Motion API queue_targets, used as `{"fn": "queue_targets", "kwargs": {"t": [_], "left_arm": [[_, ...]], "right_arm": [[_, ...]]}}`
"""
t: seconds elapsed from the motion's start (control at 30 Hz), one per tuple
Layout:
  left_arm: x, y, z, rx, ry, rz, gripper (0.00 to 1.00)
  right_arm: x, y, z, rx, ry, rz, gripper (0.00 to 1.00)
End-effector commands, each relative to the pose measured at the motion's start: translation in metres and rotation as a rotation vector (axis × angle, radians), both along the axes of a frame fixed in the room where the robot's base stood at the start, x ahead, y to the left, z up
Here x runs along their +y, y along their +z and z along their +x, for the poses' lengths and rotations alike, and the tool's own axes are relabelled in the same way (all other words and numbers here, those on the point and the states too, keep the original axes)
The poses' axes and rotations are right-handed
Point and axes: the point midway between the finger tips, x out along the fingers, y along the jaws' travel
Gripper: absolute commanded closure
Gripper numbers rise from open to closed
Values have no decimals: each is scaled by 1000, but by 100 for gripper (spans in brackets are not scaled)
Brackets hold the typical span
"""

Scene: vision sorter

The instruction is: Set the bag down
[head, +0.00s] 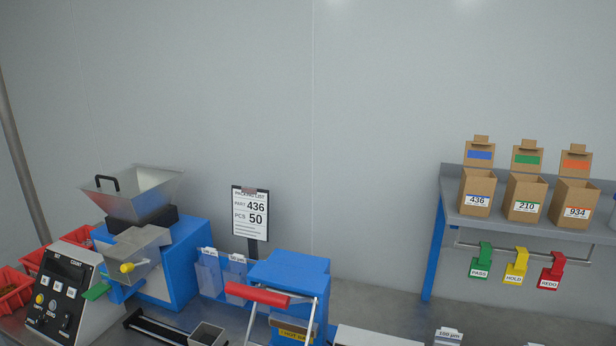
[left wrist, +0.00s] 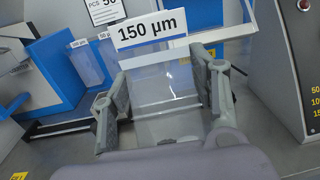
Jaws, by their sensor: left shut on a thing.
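In the left wrist view a clear plastic bag (left wrist: 165,92) with a white header reading 150 µm and a blue stripe is between the fingers of my left gripper (left wrist: 158,70). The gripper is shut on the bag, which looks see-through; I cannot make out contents. Neither gripper shows in the head view. A small µm label (head: 448,335) shows at the bottom edge there; I cannot tell whether it belongs to this bag.
Two clear bags (head: 208,272) stand by the blue hopper machine (head: 182,262). A blue sealer with a red handle (head: 257,295) stands at centre. A packing list (head: 250,213) reads 436, 50. Open cartons (head: 477,194) stand on a shelf (head: 530,229) at right.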

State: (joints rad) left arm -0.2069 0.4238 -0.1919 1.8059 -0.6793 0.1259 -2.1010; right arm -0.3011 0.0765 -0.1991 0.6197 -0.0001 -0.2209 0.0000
Motion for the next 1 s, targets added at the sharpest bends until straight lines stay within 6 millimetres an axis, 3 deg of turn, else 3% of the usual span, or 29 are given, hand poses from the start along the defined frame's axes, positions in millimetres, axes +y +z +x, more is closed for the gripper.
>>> {"fn": "queue_targets", "kwargs": {"t": [0.1,0.23,0.5,0.73,1.0], "left_arm": [[-25,5,-33,3,22,-7,75],[-39,19,-66,3,72,-7,75],[-35,59,-120,2,237,-4,75],[-15,84,-147,1,358,0,75],[-11,89,-151,-2,377,4,75]], "right_arm": [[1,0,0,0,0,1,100],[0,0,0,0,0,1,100],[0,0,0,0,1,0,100],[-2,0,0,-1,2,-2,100],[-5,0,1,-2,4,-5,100]]}}
